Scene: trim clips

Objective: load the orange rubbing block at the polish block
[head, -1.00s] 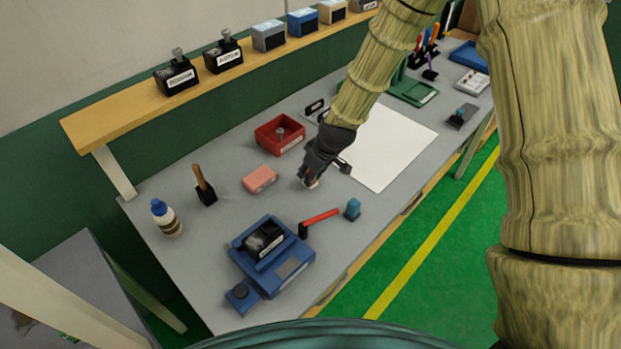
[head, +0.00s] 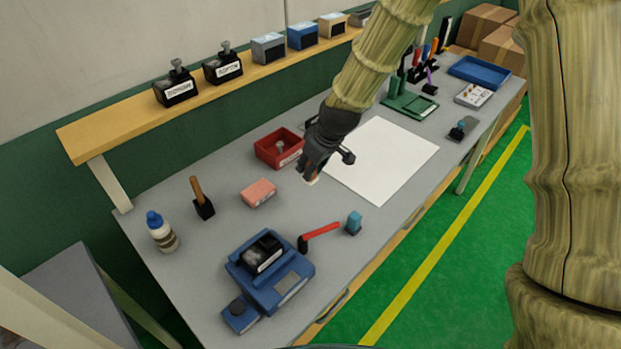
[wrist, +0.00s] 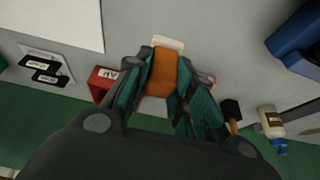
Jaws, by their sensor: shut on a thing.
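My gripper (head: 312,177) is shut on the orange rubbing block (wrist: 160,75), which has a white strip (wrist: 168,42) at its far end. The fingers cover both sides of the block in the wrist view. In the head view it hangs over the grey bench, right of a pink block (head: 258,193) and just in front of a red tray (head: 278,149). The pink block lies flat on the bench and is mostly hidden behind a finger in the wrist view. No label shows which thing is the polish block.
A blue fixture (head: 292,284) with a black block (head: 262,254), a red-handled tool (head: 321,231) and a small blue block (head: 354,223) stand in front. A bottle (head: 161,232) and a wooden-handled tool (head: 201,198) stand left. A white sheet (head: 385,165) lies right.

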